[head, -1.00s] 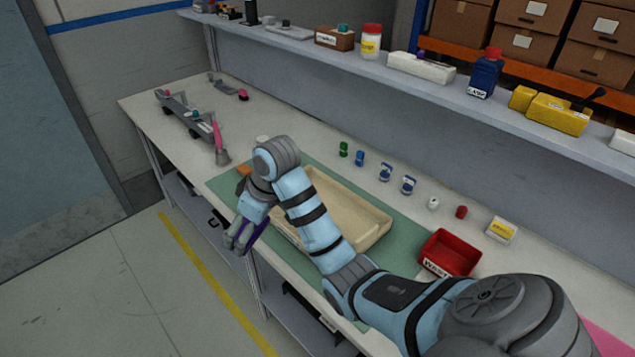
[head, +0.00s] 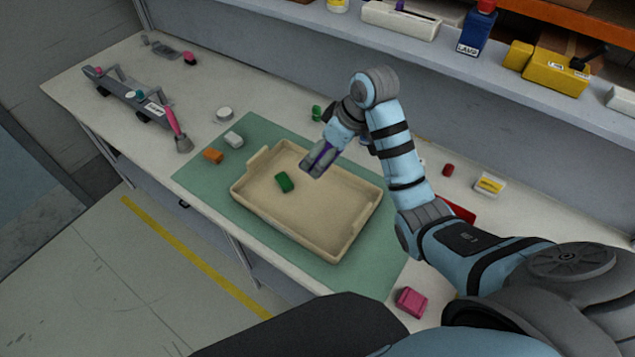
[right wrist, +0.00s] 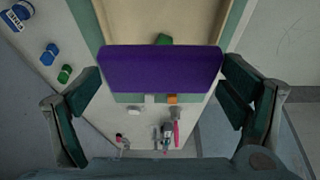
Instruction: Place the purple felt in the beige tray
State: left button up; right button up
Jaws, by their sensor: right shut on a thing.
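The purple felt (right wrist: 160,72) is a flat block held between the fingers of my right gripper (right wrist: 160,95). In the head view my right gripper (head: 318,160) is over the back part of the beige tray, with a little of the purple felt (head: 327,155) showing between its fingers. The beige tray (head: 300,247) lies on a green mat, and a green block (head: 284,182) lies inside it. The felt looks held above the tray floor, but the exact height is hard to tell. My left gripper is not in view.
An orange block (head: 213,156) and a white block (head: 233,139) lie at the left of the green mat (head: 202,180). A pink block (head: 411,302) is near the front edge. A brush (head: 178,135) and a grey rail part (head: 125,95) lie at the left. A shelf runs behind.

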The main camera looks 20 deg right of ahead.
jog(key=b, duration=0.1)
send_over(323, 208)
jog(key=s, duration=0.2)
notch_tip(323, 208, down, 7)
jog(key=f, duration=0.4)
jog(key=f+b, duration=0.1)
jog(key=f, duration=0.3)
jog(key=f+b, duration=0.1)
jog(key=f, duration=0.3)
jog(key=shift+w+d+f, duration=0.15)
jog(key=shift+w+d, duration=0.2)
jog(key=shift+w, duration=0.05)
jog(key=shift+f, duration=0.1)
jog(key=o, duration=0.6)
jog(key=shift+f, duration=0.1)
jog(key=shift+o, duration=0.4)
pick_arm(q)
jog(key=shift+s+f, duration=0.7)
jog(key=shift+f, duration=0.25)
pick_arm(e)
jog(key=shift+r, duration=0.2)
